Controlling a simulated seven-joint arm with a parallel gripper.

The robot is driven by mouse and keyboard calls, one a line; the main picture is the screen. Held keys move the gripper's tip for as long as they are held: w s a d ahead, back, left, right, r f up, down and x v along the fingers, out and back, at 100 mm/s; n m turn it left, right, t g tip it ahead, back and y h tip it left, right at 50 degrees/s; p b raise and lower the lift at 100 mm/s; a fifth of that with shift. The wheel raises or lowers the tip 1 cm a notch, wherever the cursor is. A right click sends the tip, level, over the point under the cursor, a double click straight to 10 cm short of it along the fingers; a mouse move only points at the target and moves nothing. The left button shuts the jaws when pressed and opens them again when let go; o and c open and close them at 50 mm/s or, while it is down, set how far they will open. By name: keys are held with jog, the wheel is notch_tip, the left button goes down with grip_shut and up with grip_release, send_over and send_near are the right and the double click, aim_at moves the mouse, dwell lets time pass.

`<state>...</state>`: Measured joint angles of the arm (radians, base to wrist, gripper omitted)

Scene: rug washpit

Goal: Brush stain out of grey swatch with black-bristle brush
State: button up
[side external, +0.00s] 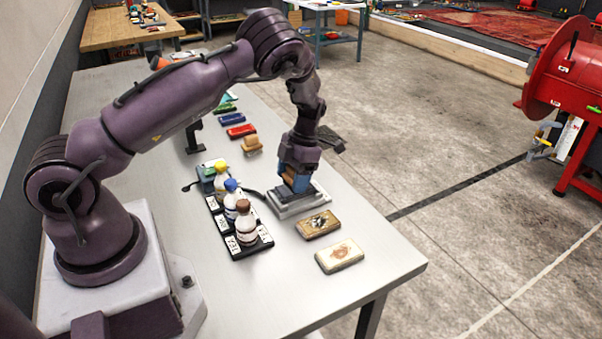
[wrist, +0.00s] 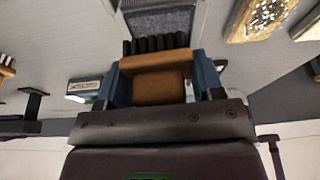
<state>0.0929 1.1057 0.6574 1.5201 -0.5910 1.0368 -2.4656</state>
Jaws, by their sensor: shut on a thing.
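My gripper (side external: 296,178) points down over the grey swatch (side external: 308,202) near the table's right edge. Its blue fingers are shut on the wooden block of the black-bristle brush (wrist: 155,86). The black bristles (wrist: 150,45) show beyond the block in the wrist view, at the edge of the grey swatch (wrist: 160,20). The swatch has a dark grey pile in a pale frame. The bristles are low at the swatch; I cannot tell whether they press on it. No stain can be made out on the part that shows; the gripper and brush hide some of it.
A black rack (side external: 250,249) of capped bottles stands left of the gripper. Red (side external: 241,130), blue (side external: 232,118) and tan brushes (side external: 252,145) lie behind.

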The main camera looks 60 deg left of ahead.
jog(key=shift+s, duration=0.9)
notch_tip(320, 180, up, 8)
dwell(0.3)
